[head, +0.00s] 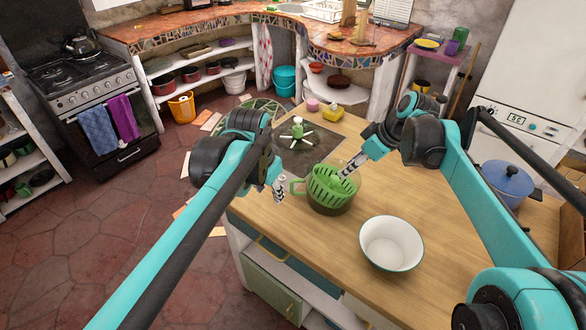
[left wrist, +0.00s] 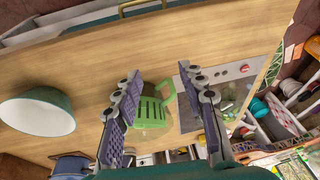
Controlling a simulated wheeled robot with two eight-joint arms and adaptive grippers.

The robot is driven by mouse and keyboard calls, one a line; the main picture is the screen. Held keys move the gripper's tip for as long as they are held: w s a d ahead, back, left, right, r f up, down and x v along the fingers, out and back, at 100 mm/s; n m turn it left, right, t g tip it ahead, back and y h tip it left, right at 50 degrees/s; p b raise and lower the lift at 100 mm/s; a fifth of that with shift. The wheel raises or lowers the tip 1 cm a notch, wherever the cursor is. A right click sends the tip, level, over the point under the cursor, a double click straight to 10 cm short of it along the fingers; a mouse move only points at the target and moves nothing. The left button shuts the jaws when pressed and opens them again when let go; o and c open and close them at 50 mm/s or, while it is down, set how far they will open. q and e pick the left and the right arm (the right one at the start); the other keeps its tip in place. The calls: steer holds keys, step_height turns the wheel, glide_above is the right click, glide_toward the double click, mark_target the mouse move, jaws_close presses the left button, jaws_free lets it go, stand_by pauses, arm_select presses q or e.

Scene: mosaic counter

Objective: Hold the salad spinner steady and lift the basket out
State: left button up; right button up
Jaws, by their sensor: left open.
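The salad spinner stands on the wooden counter in the head view, a clear bowl (head: 343,205) with a slotted green basket (head: 325,186) in it. A green handle (head: 296,187) sticks out on its left side. My left gripper (head: 279,190) is open and empty just left of that handle, apart from it. In the left wrist view the green basket (left wrist: 149,112) shows beyond and between the spread fingers of my left gripper (left wrist: 162,125). My right gripper (head: 344,173) is at the basket's right rim; its fingertips are small and partly hidden, so its grip is unclear.
A white bowl with a green rim (head: 391,244) stands in front right of the spinner. A green-topped thing with white spokes (head: 298,133) is on the dark panel behind. A blue pot (head: 508,182) is at the right. The counter's left edge is close to my left gripper.

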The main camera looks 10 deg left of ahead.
mark_target(292, 182)
arm_select(q)
steer(key=w+d+f+m+g, duration=0.1)
steer(key=w, duration=0.3)
steer(key=w+d+f+m+g, duration=0.1)
steer(key=w+m, duration=0.1)
steer(key=w, duration=0.2)
steer(key=w+d+f+m+g, duration=0.1)
steer(key=w+d, duration=0.1)
steer(key=w, duration=0.2)
steer(key=shift+w+f, duration=0.15)
steer(key=shift+f, duration=0.25)
steer(key=shift+m, duration=0.3)
steer(key=shift+f, duration=3.9)
